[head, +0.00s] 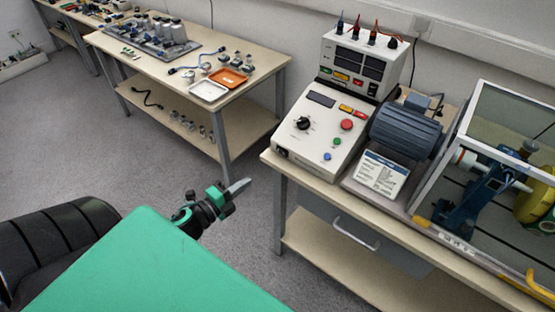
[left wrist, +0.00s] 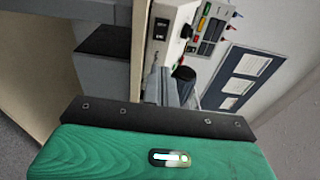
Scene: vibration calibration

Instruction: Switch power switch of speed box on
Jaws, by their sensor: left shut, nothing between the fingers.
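The speed box (head: 318,127) is a white sloped control box with a black knob, a display and coloured buttons, at the left end of the right-hand bench. Its small black power switch (head: 281,153) is at the lower left of its front face. The switch also shows in the left wrist view (left wrist: 160,28), but which way it is set is too small to tell. My left gripper (head: 237,187) is shut and empty, in the air left of the bench front and apart from the box. Its grey fingers show in the left wrist view (left wrist: 176,90), pointing towards the box. My right gripper is out of view.
A power supply unit (head: 361,64) with cables stands behind the box. A motor (head: 405,130) and a clear-walled guard (head: 510,125) stand to the right. A drawer (head: 350,228) hangs below the bench top. Another bench (head: 190,62) is at back left; open floor lies between.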

